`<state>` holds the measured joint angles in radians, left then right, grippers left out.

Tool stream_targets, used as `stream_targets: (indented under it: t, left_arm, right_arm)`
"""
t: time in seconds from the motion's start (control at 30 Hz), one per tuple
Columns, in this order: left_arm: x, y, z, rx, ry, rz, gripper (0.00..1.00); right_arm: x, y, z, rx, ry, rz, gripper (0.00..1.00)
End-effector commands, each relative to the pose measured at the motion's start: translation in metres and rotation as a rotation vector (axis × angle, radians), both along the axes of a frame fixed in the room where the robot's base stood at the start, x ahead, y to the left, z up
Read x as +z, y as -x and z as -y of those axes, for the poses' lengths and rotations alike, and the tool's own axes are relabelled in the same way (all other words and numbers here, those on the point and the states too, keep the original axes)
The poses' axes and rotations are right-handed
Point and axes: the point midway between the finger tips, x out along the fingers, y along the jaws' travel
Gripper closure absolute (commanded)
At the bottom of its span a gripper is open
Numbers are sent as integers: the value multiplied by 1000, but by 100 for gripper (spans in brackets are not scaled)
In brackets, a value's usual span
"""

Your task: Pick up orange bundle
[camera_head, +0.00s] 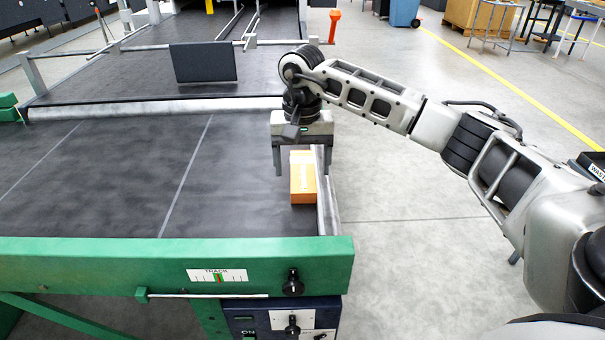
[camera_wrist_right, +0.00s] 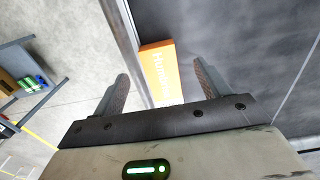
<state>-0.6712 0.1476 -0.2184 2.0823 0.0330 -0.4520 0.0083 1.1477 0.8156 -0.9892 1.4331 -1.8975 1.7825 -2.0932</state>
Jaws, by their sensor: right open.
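The orange bundle (camera_head: 303,184) is a box-shaped stack with a pale band, lying on the dark conveyor bed (camera_head: 110,180) beside its right edge rail. My right gripper (camera_head: 305,172) is open above the bundle's far end, its fingers pointing down on either side in the head view. In the right wrist view the orange bundle (camera_wrist_right: 160,72) with white lettering shows between and beyond the fingertips of the right gripper (camera_wrist_right: 161,78). I cannot tell whether the fingers touch it. My left gripper is not in view.
A green side beam (camera_head: 120,265) with a black knob (camera_head: 293,283) runs along the near edge. A metal rail (camera_head: 328,190) borders the bed beside the bundle. A dark upright plate (camera_head: 203,62) stands farther back. The bed left of the bundle is clear.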

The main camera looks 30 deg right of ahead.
Motion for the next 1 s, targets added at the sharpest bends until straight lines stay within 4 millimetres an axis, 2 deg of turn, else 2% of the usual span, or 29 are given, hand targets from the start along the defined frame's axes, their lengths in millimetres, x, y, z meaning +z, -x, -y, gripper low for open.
stream_targets:
  t: [0.23,0.4,0.67,0.83,0.87,1.0]
  left_arm:
    - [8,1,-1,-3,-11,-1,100]
    - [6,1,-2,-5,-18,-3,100]
    - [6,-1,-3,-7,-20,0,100]
    - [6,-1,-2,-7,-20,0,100]
    - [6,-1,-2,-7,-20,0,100]
    - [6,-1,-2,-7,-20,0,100]
  right_arm:
    - [-31,-1,4,-1,0,-4,25]
    - [-50,-1,4,0,0,-2,25]
    - [-52,-2,4,1,-1,1,25]
    - [-52,-2,4,0,0,0,72]
    - [-52,-2,4,0,0,0,76]
    - [-51,-2,4,0,0,1,76]
